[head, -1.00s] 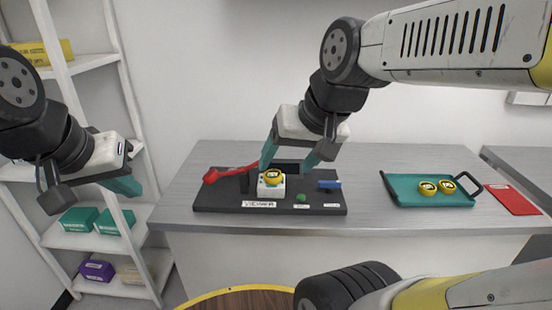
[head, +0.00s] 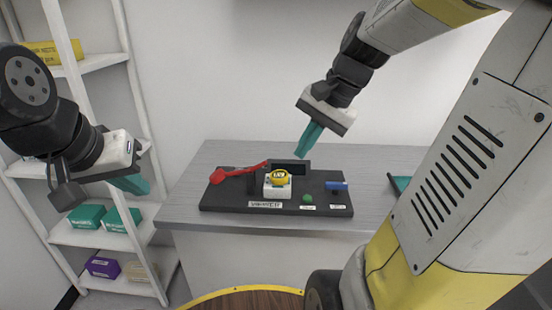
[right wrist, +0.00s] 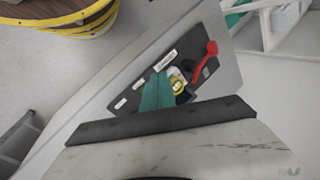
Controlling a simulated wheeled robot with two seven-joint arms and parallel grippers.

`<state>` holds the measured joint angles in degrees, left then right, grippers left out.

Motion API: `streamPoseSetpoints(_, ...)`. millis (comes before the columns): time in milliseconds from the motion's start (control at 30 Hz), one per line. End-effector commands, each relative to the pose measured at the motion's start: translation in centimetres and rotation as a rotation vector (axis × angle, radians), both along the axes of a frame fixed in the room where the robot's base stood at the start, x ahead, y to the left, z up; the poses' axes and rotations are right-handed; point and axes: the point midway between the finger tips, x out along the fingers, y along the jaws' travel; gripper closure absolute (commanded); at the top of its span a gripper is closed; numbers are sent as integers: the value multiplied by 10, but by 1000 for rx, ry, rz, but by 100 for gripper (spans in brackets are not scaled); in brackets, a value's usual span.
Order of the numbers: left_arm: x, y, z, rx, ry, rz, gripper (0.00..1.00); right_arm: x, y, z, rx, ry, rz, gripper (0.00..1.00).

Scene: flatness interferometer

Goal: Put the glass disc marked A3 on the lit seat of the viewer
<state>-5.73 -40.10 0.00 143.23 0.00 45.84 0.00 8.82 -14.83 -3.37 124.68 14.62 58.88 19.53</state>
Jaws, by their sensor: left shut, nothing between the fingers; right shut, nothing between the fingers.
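The viewer is a dark base (head: 230,203) on the bench, with a white block seat (head: 277,191). A yellow-rimmed disc (head: 282,177) rests on that seat and looks somewhat tilted; its mark is too small to read. The disc also shows in the right wrist view (right wrist: 178,85), beside my teal fingers. My right gripper (head: 303,155) is shut and empty, above and behind the viewer, apart from the disc. My left gripper (head: 134,185) is shut and empty, at the left by the shelves. I cannot tell whether the seat is lit.
A red-handled lever (head: 222,175) is at the base's left, with a green button (head: 307,198) and a blue part (head: 336,185) at its right. A teal tray (head: 400,184) is mostly hidden behind my right arm. Shelves (head: 80,235) with boxes stand left.

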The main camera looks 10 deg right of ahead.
Motion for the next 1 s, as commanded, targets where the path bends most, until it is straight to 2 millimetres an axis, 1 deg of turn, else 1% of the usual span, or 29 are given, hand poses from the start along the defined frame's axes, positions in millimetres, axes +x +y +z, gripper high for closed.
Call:
streamPoseSetpoints(33,0,0,0,0,0,0,100,16,-13,-7,58,73,-95,100)
streamPoseSetpoints(100,0,0,0,0,0,0,100,36,-30,-16,146,167,-229,100)
streamPoseSetpoints(167,0,0,0,0,0,0,100,52,-45,-24,220,247,-341,100)
streamPoseSetpoints(200,0,0,0,0,0,0,100,62,-56,-31,268,299,-414,100)
streamPoseSetpoints(300,0,0,0,0,0,0,100,85,-86,-50,385,422,-585,100)
streamPoseSetpoints(400,0,0,0,0,0,0,100,101,-112,-69,482,520,-721,100)
streamPoseSetpoints(533,0,0,0,0,0,0,100,113,-135,-87,568,606,-837,100)
streamPoseSetpoints(633,0,0,0,0,0,0,100,117,-144,-94,601,638,-878,100)
streamPoseSetpoints(733,0,0,0,0,0,0,100,119,-143,-98,611,648,-889,100)
streamPoseSetpoints(867,0,0,0,0,0,0,100,121,-131,-109,611,650,-887,100)
streamPoseSetpoints(1000,0,0,0,0,0,0,100,125,-111,-129,610,652,-886,100)
